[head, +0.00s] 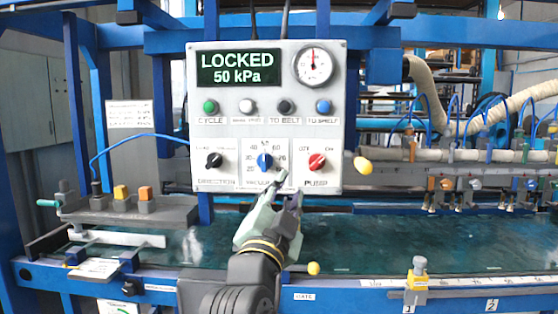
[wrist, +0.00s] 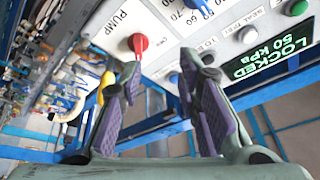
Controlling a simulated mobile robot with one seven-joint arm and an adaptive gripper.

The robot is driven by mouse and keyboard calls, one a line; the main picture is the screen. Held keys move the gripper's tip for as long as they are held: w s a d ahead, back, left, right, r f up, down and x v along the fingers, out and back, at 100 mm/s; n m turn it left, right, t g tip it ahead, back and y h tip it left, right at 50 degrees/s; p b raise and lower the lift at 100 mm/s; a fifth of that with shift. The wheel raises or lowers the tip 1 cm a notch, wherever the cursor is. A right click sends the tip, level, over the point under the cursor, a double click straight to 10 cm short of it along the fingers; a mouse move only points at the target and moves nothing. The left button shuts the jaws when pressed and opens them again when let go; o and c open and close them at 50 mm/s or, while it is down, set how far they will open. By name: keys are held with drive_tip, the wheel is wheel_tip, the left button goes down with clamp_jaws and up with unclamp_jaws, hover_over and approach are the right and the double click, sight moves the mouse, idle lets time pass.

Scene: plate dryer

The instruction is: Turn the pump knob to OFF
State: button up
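The pump knob (head: 317,161) is a red knob at the lower right of the grey control panel (head: 350,120), between an OFF mark on its left and an ON mark on its right. Its grip appears slanted toward the upper right, the ON side. In the wrist view the red pump knob (wrist: 138,43) lies just beyond the left fingertip, apart from it. My gripper (head: 289,187) is in front of the panel, below and left of the knob. In the wrist view my gripper (wrist: 158,62) is open, with nothing between its purple-padded fingers.
A blue vacuum knob (head: 265,161) and black direction knob (head: 214,160) sit left of the pump knob. A yellow ball-ended lever (head: 363,165) stands close at its right. The display (head: 239,69) reads LOCKED, 50 kPa. A blue-green bed (head: 370,240) lies below.

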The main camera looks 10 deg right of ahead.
sight(317, 165)
drive_tip(key=shift+m+g+h, duration=0.6)
drive_tip(key=shift+m+h, duration=0.1)
drive_tip(key=shift+m, duration=0.1)
drive_tip(key=w+d+p, duration=0.1)
drive_tip(key=w+d, duration=0.1)
drive_tip(key=w+d+r+p, duration=0.1)
drive_tip(key=w+d, duration=0.1)
drive_tip(key=d, duration=0.1)
drive_tip(key=w+d+r+p, duration=0.1)
drive_tip(key=w+d, duration=0.1)
drive_tip(key=w, duration=0.1)
drive_tip(key=shift+d+r, duration=0.2)
drive_tip(key=shift+d, duration=0.15)
drive_tip(key=shift+w+d, duration=0.3)
drive_tip(key=shift+w, duration=0.25)
drive_tip(key=shift+c, duration=0.3)
clamp_jaws()
